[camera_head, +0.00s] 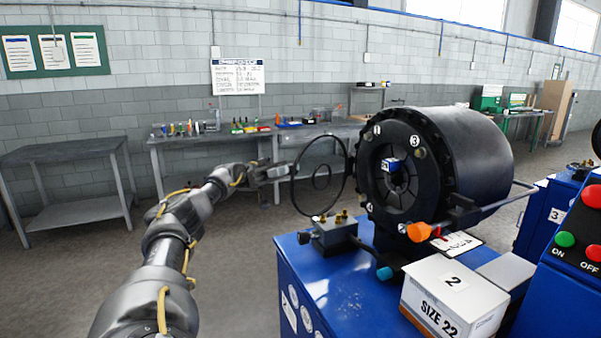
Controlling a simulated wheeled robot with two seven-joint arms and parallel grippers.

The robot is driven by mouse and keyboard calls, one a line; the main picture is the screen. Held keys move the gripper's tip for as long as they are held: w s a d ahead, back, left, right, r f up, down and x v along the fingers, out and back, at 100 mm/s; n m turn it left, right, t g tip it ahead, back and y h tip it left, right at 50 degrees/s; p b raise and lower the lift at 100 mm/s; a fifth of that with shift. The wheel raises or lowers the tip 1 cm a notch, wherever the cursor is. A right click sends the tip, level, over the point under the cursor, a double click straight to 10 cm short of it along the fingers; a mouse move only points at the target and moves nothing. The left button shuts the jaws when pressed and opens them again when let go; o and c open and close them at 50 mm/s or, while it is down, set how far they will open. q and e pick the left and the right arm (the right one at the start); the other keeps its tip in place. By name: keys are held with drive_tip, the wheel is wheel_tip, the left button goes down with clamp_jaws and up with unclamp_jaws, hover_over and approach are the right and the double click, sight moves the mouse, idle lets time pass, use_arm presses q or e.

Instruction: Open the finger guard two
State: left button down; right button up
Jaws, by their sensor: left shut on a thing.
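The crimper (470,150) is a big black drum with a round die face (392,205), on a blue base (345,290). A box in front of it is marked 2. The finger guard, a thin black round hoop (320,215) with a smaller ring inside, stands out to the left of the die face, which is uncovered. My left gripper (285,172) comes in from the left and is shut on the guard's left rim. The finger contact is small and hard to make out. My right gripper is not in view.
A white SIZE 22 box (452,298) sits on the base, front right. An orange knob (419,232) and brass fittings (322,218) stick out near the drum. A control panel (580,245) is at right. Grey workbenches (75,210) line the wall; the floor at left is clear.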

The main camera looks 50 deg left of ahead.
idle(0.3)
use_arm(q)
drive_tip(key=c, duration=1.2)
unclamp_jaws()
drive_tip(key=shift+c, duration=0.2)
